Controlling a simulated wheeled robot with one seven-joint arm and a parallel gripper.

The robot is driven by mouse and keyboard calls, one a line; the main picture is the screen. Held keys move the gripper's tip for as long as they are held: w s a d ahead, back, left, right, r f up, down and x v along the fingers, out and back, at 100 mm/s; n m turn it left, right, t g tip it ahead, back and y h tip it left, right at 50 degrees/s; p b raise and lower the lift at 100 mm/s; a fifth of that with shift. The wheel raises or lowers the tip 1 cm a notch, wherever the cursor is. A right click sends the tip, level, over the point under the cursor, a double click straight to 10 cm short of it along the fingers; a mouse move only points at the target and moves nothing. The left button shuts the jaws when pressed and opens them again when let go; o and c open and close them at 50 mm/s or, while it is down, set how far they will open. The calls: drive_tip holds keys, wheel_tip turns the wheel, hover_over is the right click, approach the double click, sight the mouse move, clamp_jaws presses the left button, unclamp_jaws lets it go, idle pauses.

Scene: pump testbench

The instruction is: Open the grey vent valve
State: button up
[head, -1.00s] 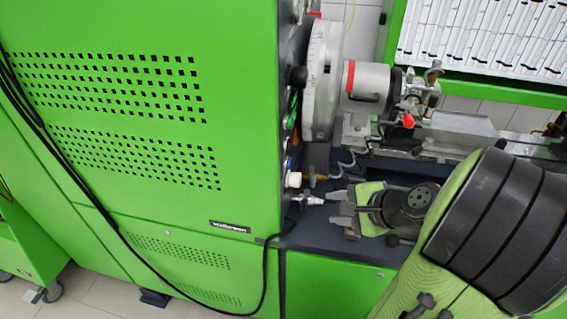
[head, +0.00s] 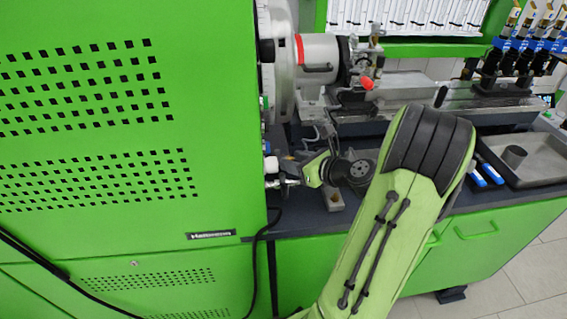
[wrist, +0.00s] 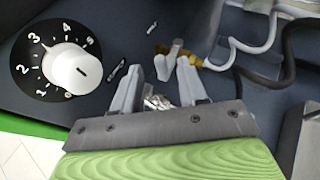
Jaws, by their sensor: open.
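A light grey lever (wrist: 173,49) with a brass body (wrist: 190,62) shows in the wrist view, beyond my fingertips; I take it for the vent valve. My gripper (wrist: 158,70) is open, and its right fingertip is close to the lever; I cannot tell whether they touch. Shiny metal (wrist: 157,102) shows between the fingers, low down. In the head view my gripper (head: 286,172) is at the side of the green cabinet, beside a white knob (head: 271,166). The brass body is not clearly visible there.
A black dial numbered 1 to 5 (wrist: 28,68) with a white knob is left of the gripper. Grey and dark hoses (wrist: 262,47) run at the right. The green cabinet (head: 120,200) bounds the left; a machine bed with a red-tipped handle (head: 367,82) stands behind. A grey tray (head: 530,165) lies right.

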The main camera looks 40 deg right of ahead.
sight(284, 157)
drive_tip(key=x, duration=0.4)
drive_tip(key=shift+w+f+b, duration=0.15)
drive_tip(key=shift+w+b, duration=0.2)
drive_tip(key=shift+b, duration=0.05)
clamp_jaws()
